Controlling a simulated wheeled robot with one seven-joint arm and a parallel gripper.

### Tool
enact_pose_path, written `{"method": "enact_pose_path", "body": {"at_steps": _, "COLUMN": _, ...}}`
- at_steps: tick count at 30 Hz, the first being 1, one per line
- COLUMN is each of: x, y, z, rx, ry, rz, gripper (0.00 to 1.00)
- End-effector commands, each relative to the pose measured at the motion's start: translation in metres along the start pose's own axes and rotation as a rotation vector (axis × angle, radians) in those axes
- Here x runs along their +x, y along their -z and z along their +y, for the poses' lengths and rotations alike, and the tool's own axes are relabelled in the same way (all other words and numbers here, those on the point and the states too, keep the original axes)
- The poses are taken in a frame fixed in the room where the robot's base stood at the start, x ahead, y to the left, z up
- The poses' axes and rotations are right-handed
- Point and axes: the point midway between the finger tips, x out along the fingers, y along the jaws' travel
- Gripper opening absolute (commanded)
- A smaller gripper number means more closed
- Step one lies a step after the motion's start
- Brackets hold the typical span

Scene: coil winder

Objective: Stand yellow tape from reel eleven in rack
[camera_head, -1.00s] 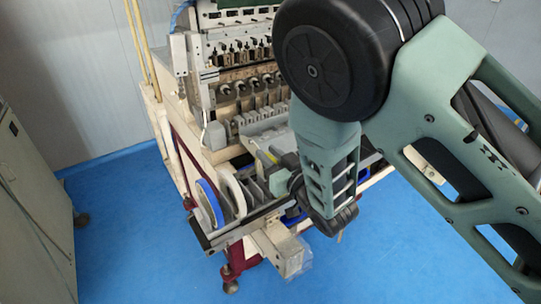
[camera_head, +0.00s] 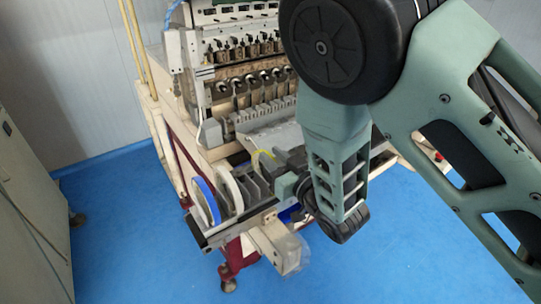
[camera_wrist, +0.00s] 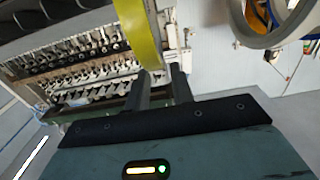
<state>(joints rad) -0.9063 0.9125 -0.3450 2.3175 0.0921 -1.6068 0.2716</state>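The yellow tape (camera_wrist: 140,32) is a roll standing up from my gripper (camera_wrist: 160,78) in the wrist view. Its lower edge sits between the two dark fingers, which look shut on it. In the head view the tape shows as a thin yellow arc (camera_head: 264,154) above my gripper (camera_head: 274,168), beside the machine's white tray. The rack (camera_head: 258,188), with upright grey dividers, is at the machine's front left, just left of my gripper. The tape is above the rack's right part; its exact height is unclear.
A blue roll (camera_head: 205,201) and a white roll (camera_head: 230,190) stand at the rack's left end. The white roll (camera_wrist: 284,40) also shows at the wrist view's upper right. The coil winder's spindles (camera_head: 258,88) rise behind. Blue floor (camera_head: 130,240) lies open at left.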

Motion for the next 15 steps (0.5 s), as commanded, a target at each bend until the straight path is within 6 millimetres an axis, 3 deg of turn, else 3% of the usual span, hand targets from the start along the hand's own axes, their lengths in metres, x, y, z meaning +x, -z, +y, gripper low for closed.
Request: {"method": "enact_pose_path", "body": {"at_steps": 15, "x": -0.028, "y": 0.002, "z": 0.000, "rx": 0.001, "ry": 0.000, "rz": 0.000, "gripper": 0.24}}
